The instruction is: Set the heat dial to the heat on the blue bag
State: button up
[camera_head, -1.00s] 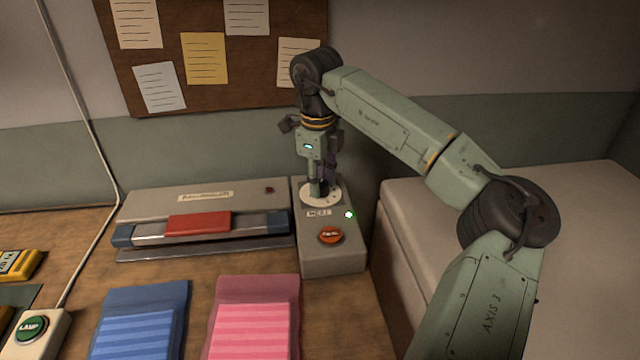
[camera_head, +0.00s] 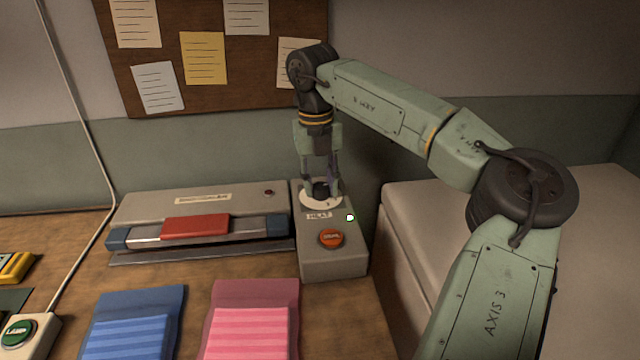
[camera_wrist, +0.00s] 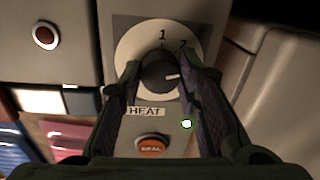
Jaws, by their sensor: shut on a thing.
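The black heat dial (camera_wrist: 157,73) sits on a round white plate (camera_head: 309,199) at the back of the grey control box (camera_head: 333,262). My gripper (camera_head: 321,188) points down at the dial, with its two fingers either side of the knob and shut on it. In the wrist view, the numbers 1 and 2 show on the plate above the knob, and the knob's pale mark points right, below the 2. My right finger hides part of the plate there. The blue bag (camera_head: 132,312) lies at the front left; I see no readable heat figure on it.
An orange button (camera_head: 331,238) and a lit green lamp (camera_head: 350,217) are on the control box. The sealer with a red handle (camera_head: 195,226) stands to its left. A pink bag (camera_head: 252,318), a green lamp button (camera_head: 18,333) and a yellow item (camera_head: 15,267) are in front.

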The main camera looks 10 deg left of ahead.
aim_at(317, 186)
jog(key=shift+m, duration=0.7)
jog(key=o, duration=1.2)
jog(key=r, duration=1.2)
jog(key=shift+s+a, duration=0.1)
jog(key=shift+a, duration=0.2)
